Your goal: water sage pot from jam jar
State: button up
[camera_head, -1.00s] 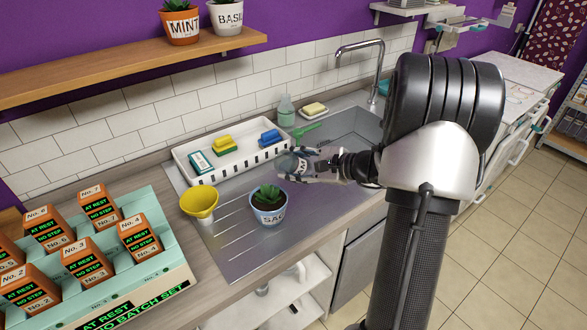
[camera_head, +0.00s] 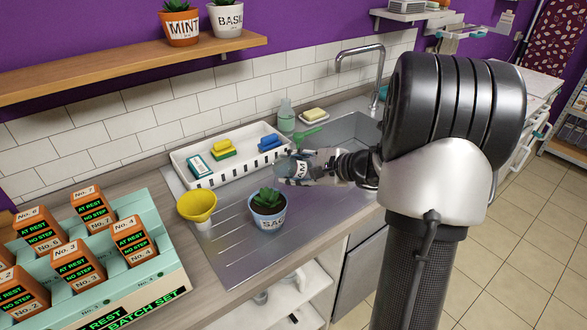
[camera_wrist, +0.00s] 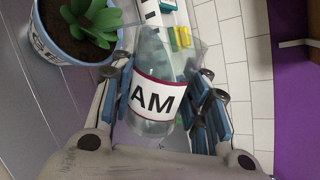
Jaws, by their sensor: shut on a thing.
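The sage pot (camera_head: 268,222), light blue with dark soil and a green succulent, stands upright on the metal draining board. It also shows at the upper left of the wrist view (camera_wrist: 50,45). My gripper (camera_head: 300,168) is shut on the jam jar (camera_head: 291,170), behind and to the right of the pot. In the wrist view the jar (camera_wrist: 155,95) is clear, with a white label reading "AM", between my blue finger pads. The jar is apart from the pot. How much water is in it I cannot tell.
A yellow funnel (camera_head: 198,205) stands left of the pot. A white tray (camera_head: 205,183) with sponges lies behind. The sink (camera_head: 350,135) and tap (camera_head: 360,50) are beyond my gripper. A green rack (camera_head: 150,220) of orange boxes fills the left front.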

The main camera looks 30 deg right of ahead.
aim_at(294, 160)
jog(key=shift+r+n+h+b, duration=0.3)
jog(key=shift+r+n, duration=0.05)
jog(key=shift+n, duration=0.05)
dwell(1.9)
jog(key=shift+d+f+m+y+p, duration=0.1)
jog(key=shift+f+m+y+p, duration=0.15)
jog(key=shift+m+y+p, duration=0.8)
jog(key=r+m+p, duration=0.1)
jog(key=p, duration=0.1)
jog(key=r+m+t+y+p, duration=0.1)
jog(key=p, duration=0.1)
jog(key=shift+a+r+m+y, duration=0.15)
jog(key=shift+a+m+y, duration=0.1)
jog(key=shift+a+r+m+t+y+p, duration=0.3)
jog(key=shift+m+y+p, duration=0.2)
jog(key=shift+m, duration=0.2)
jog(key=shift+s+d, duration=0.1)
notch_tip(294, 160, up, 2)
jog(key=shift+r+m+t+y+p, duration=0.1)
jog(key=shift+m+t+y+p, duration=0.35)
jog(key=shift+m+p, duration=0.7)
